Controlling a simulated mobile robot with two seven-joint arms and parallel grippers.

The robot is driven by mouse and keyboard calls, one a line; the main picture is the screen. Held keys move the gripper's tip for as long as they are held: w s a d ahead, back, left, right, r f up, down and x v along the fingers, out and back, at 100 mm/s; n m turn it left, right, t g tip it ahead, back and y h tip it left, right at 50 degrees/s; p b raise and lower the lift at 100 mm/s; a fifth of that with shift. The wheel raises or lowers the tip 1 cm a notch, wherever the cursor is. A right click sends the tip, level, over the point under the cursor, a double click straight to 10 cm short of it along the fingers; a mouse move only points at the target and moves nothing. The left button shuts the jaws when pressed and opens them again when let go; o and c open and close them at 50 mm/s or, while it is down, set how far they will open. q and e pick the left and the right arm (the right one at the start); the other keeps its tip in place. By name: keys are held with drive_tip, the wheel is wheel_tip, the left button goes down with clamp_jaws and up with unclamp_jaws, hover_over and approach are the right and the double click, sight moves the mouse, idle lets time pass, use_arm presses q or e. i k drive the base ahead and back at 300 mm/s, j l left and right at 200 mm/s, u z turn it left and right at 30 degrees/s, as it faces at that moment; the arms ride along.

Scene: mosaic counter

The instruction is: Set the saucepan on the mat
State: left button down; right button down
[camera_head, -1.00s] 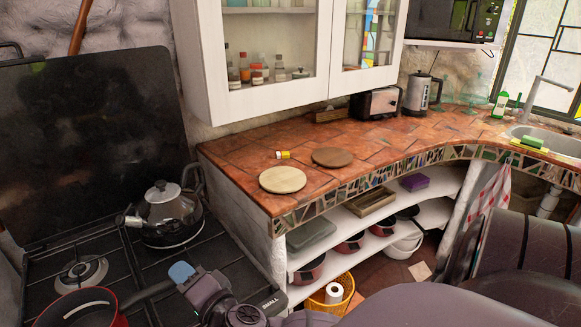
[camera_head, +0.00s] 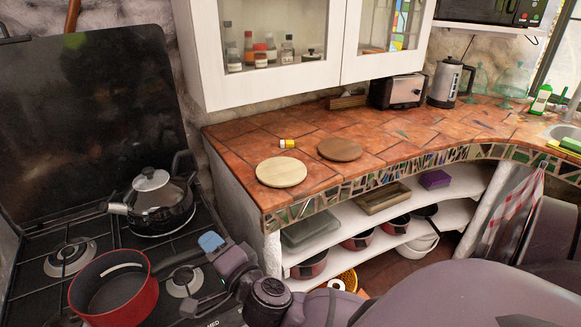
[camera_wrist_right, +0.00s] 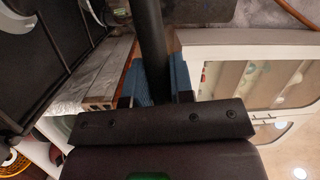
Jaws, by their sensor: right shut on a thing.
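The red saucepan (camera_head: 115,291) with a dark interior is over the front of the black hob. I cannot tell how far it is above the surface. My right gripper (camera_head: 205,250) is shut on its dark handle (camera_head: 174,263). In the right wrist view the handle (camera_wrist_right: 153,40) runs between the blue finger pads of the gripper (camera_wrist_right: 160,82). Two round mats lie on the tiled counter: a pale one (camera_head: 281,172) near the front left corner and a brown one (camera_head: 340,149) right behind it. Both are bare and apart from the pan. My left gripper is out of view.
A small yellow-and-white item (camera_head: 287,143) lies behind the pale mat. A toaster (camera_head: 397,91) and an electric kettle (camera_head: 446,83) stand farther back. White cabinets (camera_head: 270,85) hang above the counter.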

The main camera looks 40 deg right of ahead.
sight(300, 179)
drive_tip(key=l, duration=0.65)
drive_tip(key=k+l, duration=0.15)
drive_tip(key=l, duration=0.45)
